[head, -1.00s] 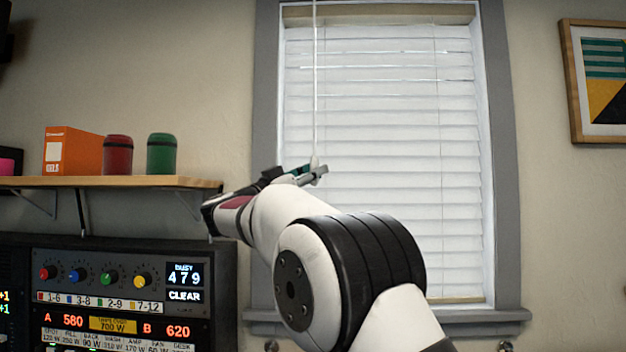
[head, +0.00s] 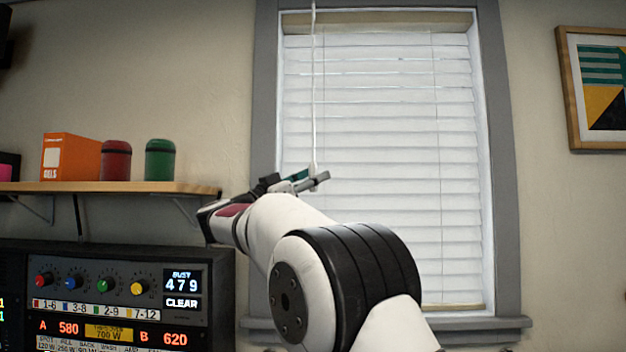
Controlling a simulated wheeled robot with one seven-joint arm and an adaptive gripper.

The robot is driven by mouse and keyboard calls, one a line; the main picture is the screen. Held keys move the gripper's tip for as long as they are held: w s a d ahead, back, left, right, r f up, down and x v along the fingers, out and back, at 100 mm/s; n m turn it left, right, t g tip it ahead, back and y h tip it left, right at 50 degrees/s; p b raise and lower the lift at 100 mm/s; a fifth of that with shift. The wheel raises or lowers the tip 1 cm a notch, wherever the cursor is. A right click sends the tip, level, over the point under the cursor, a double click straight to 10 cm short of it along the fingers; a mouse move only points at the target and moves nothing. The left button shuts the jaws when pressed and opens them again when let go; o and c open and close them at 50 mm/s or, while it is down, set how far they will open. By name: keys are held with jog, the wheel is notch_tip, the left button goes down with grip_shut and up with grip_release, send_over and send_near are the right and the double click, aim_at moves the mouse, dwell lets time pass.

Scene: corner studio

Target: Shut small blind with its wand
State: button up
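The small blind (head: 390,150) hangs in a grey window frame. Its white slats look nearly flat and closed, with thin lines between them. The thin white wand (head: 314,90) hangs down in front of the blind's left side. My gripper (head: 318,178) is at the wand's lower end, with its fingers pointing right. The wand's end shows at the fingers, but I cannot tell whether they are closed on it or only beside it. My arm hides the lower left of the blind.
A wooden shelf (head: 110,187) on the left holds an orange box (head: 70,157), a red canister (head: 116,160) and a green canister (head: 160,160). A black control panel (head: 120,290) stands below it. A framed picture (head: 565,90) hangs on the right wall.

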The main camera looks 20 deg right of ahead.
jog(key=v, duration=1.1)
jog(key=shift+s+a, duration=0.2)
jog(key=shift+a, duration=0.15)
